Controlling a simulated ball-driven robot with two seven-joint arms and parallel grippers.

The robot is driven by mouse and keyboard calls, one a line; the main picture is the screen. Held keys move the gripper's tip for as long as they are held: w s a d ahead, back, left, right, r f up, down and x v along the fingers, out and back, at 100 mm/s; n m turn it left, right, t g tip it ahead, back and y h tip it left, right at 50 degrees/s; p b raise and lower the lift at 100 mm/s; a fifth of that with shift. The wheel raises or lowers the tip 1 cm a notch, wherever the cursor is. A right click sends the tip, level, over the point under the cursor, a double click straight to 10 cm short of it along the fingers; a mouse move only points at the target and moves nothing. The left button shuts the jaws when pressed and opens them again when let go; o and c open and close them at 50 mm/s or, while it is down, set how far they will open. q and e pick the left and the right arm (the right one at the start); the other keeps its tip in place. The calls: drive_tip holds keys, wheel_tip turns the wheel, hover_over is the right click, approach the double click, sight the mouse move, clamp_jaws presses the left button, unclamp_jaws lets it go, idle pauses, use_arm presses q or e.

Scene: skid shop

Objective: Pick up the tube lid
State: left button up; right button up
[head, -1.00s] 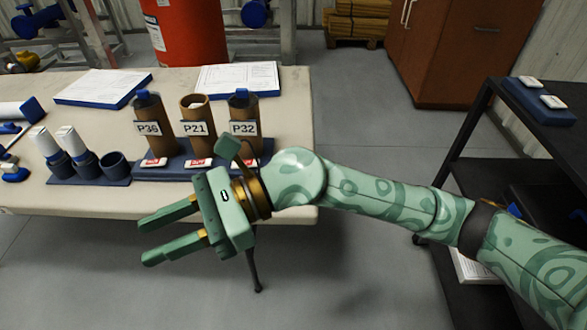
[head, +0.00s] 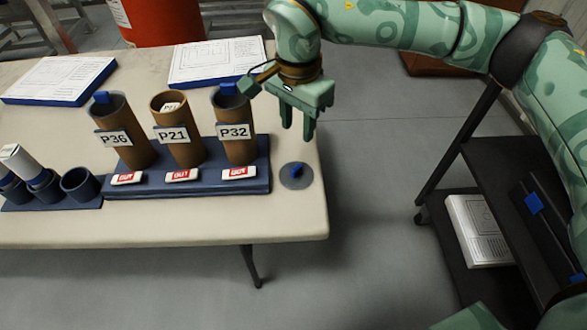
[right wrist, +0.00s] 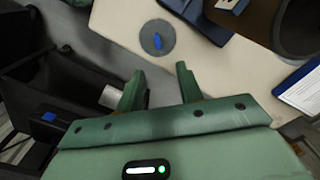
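The tube lid (head: 297,176) is a round grey disc with a blue grip on top. It lies flat on the table near its right edge, just right of the tube rack. It also shows in the right wrist view (right wrist: 157,38), ahead of the fingers. My right gripper (head: 297,134) is open and empty, above and behind the lid, with its fingers pointing down. In the right wrist view the fingers (right wrist: 160,79) stand apart with nothing between them. My left gripper is not in view.
A blue rack (head: 232,184) holds brown tubes P36 (head: 130,157), P21 (head: 185,148) and P32 (head: 235,152), with red-and-white tags in front. Dark cups (head: 80,185) stand at the left. Documents (head: 215,62) lie behind. A dark shelf cart (head: 490,165) stands at the right.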

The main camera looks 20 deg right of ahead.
drive_tip(key=b, duration=0.1)
hover_over(297, 167)
drive_tip(key=f, duration=0.5)
drive_tip(key=shift+w, duration=0.35)
drive_tip(key=shift+f+b, duration=0.45)
drive_tip(key=shift+f, duration=0.4)
drive_tip(key=shift+s+f, duration=0.1)
drive_tip(key=shift+f, duration=0.15)
drive_tip(key=f+b, duration=0.2)
drive_tip(key=f, duration=0.2)
drive_tip(key=shift+s+f+b, duration=0.15)
drive_tip(key=shift+s+b, duration=0.2)
drive_tip(key=shift+b, duration=0.05)
drive_tip(key=shift+w+f, duration=0.1)
drive_tip(key=shift+f, duration=0.25)
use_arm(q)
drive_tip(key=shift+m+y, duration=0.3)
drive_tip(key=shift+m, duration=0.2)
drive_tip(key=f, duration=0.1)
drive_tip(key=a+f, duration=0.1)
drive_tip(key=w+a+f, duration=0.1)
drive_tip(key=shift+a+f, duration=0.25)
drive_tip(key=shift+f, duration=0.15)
use_arm(e)
drive_tip(key=shift+r, duration=0.1)
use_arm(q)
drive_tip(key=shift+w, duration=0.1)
use_arm(e)
clamp_jaws()
